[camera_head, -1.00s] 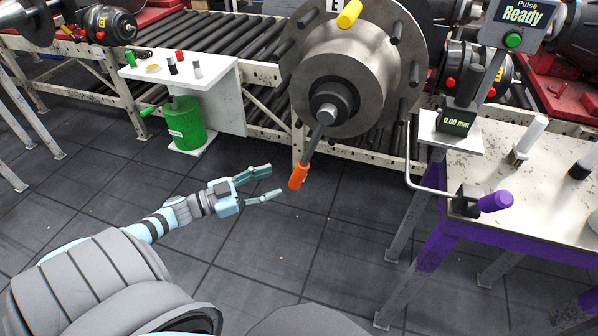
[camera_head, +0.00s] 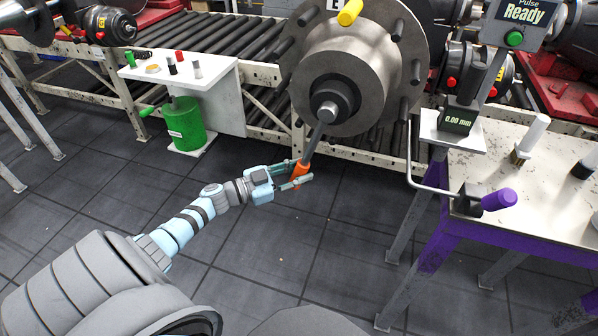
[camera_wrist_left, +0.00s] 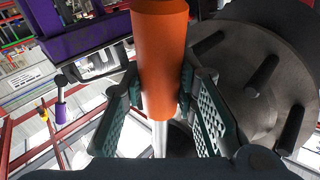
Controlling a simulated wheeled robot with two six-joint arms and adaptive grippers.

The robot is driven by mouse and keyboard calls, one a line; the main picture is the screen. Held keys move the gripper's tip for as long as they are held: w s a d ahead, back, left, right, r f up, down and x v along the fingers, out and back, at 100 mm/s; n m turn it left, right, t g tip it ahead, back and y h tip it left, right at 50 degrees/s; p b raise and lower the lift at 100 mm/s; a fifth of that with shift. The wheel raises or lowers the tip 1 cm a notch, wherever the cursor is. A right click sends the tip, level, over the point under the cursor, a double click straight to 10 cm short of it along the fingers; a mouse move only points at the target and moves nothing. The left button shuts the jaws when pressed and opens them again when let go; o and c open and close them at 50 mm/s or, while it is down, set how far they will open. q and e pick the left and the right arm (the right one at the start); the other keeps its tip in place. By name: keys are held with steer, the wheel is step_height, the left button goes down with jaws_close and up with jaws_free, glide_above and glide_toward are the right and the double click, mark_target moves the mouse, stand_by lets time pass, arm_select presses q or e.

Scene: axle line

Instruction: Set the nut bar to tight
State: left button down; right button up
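The nut bar is a grey rod (camera_head: 316,139) with an orange handle (camera_head: 300,171). It slants down and left from the nut (camera_head: 328,110) at the middle of the large wheel hub (camera_head: 350,80). My left gripper (camera_head: 301,169) is at the orange handle, with one finger on each side of it. In the left wrist view the orange handle (camera_wrist_left: 160,60) stands between the two textured fingers of my left gripper (camera_wrist_left: 160,85). The fingers look spread and close to the handle; I cannot tell whether they touch it. My right gripper is not in view.
At right stands a purple-framed table (camera_head: 540,185) with a purple-handled lever (camera_head: 498,199) and a display reading 0.00 mm (camera_head: 458,121). A screen (camera_head: 520,12) reads "Pulse Ready". At left are a white stand (camera_head: 215,75) and a green canister (camera_head: 186,124). The floor below the hub is clear.

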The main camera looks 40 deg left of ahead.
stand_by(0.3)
arm_select(q)
steer(key=shift+w+d+f+n+t+b, duration=0.2)
steer(key=shift+d+b, duration=0.1)
steer(key=shift+d, duration=0.1)
steer(key=shift+w+d+f+n+t+b, duration=0.15)
steer(key=shift+d+n+t+b, duration=0.1)
steer(key=shift+d, duration=0.15)
steer(key=w+d+r+n+t+b, duration=0.1)
steer(key=w+d+n+t+b, duration=0.1)
steer(key=d, duration=0.4)
steer(key=w+d+r+n+t+y+b, duration=0.1)
steer(key=w+d+n+t+b, duration=0.1)
steer(key=d+n, duration=0.4)
steer(key=shift+w+d+r+t+b, duration=0.2)
steer(key=shift+d+t+b, duration=0.45)
steer(key=shift+t, duration=0.6)
steer(key=c, duration=1.7)
jaws_free()
steer(key=o, duration=0.4)
steer(key=shift+w+d, duration=0.1)
steer(key=shift+d, duration=0.05)
steer(key=shift+f, duration=0.15)
